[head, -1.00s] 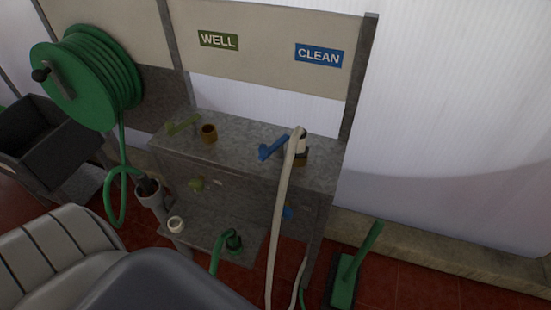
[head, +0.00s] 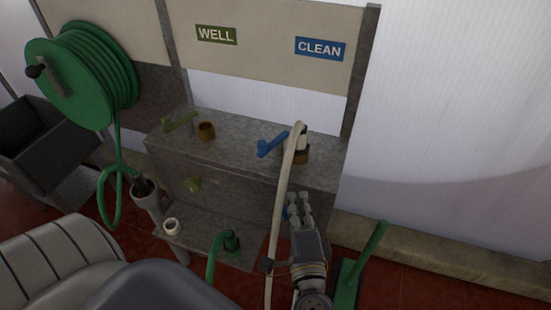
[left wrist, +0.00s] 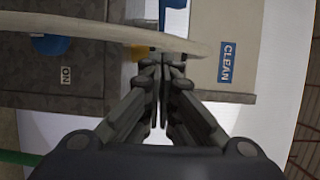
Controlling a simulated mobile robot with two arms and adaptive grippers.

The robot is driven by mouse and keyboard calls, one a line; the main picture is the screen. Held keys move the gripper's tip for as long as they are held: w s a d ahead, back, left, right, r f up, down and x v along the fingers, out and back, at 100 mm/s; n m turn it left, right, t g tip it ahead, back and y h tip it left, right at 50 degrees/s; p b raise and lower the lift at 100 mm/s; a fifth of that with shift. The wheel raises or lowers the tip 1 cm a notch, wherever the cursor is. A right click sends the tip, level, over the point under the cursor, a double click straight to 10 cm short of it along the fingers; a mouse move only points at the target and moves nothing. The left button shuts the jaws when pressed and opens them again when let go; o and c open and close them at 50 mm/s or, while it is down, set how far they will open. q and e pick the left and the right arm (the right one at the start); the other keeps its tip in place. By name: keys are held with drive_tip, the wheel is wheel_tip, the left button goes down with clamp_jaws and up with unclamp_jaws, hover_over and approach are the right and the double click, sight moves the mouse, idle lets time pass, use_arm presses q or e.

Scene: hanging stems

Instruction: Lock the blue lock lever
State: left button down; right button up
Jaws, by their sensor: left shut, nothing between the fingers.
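In the left wrist view a blue part (left wrist: 162,14), likely this lever, shows at the top edge. My left gripper (head: 299,198) is shut and empty in front of the stand's right part, below the lever and apart from it. In the left wrist view its fingers (left wrist: 163,65) are together close to the pale hose (left wrist: 100,27). My right gripper is not in view.
The pale hose (head: 281,197) hangs from the brass fitting (head: 302,158) beside my left gripper. A second blue handle (left wrist: 50,43) is on the stand's front near an ON label (left wrist: 66,75).

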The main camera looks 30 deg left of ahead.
use_arm(q)
drive_tip(key=shift+s+a+r+n+y, duration=0.15)
drive_tip(key=shift+a+r+y, duration=0.05)
drive_tip(key=shift+r, duration=0.35)
drive_tip(key=shift+s+a+r+n+y, duration=0.15)
drive_tip(key=shift+r+y, duration=0.05)
drive_tip(key=shift+r, duration=0.35)
drive_tip(key=shift+w, duration=0.1)
drive_tip(key=s+a+p+x, duration=0.1)
drive_tip(key=p+x, duration=0.4)
drive_tip(key=x, duration=0.8)
drive_tip(key=shift+s+a, duration=0.45)
drive_tip(key=shift+a, duration=0.1)
drive_tip(key=shift+f, duration=0.15)
